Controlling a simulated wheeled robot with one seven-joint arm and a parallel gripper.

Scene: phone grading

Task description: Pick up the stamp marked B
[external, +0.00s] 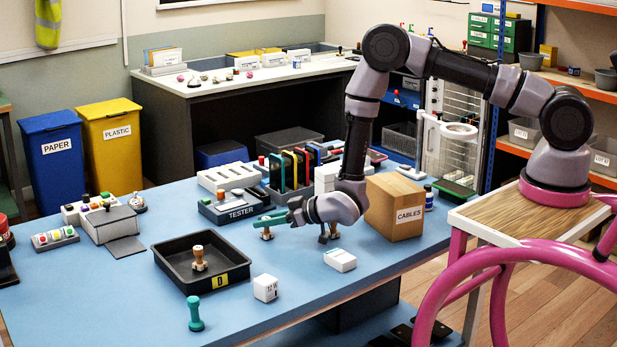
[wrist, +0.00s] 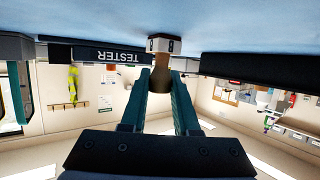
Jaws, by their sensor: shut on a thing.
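A stamp with a brown wooden handle (wrist: 160,78) and a pale, angular base (wrist: 163,45) is between the teal fingers of my gripper (wrist: 161,88) in the wrist view. The fingers are shut on the handle. The base has small dark marks that I cannot read clearly. In the external view my gripper (external: 268,220) reaches left, low over the blue table, and the stamp (external: 267,234) shows just under the fingertips. It looks upright and at or very near the table top. The fingers partly hide its handle.
A black tray marked D (external: 168,262) holds another wooden stamp (external: 199,262). The tester (external: 238,208) is close behind my gripper. A cardboard box marked CABLES (external: 393,208) stands right of my wrist.

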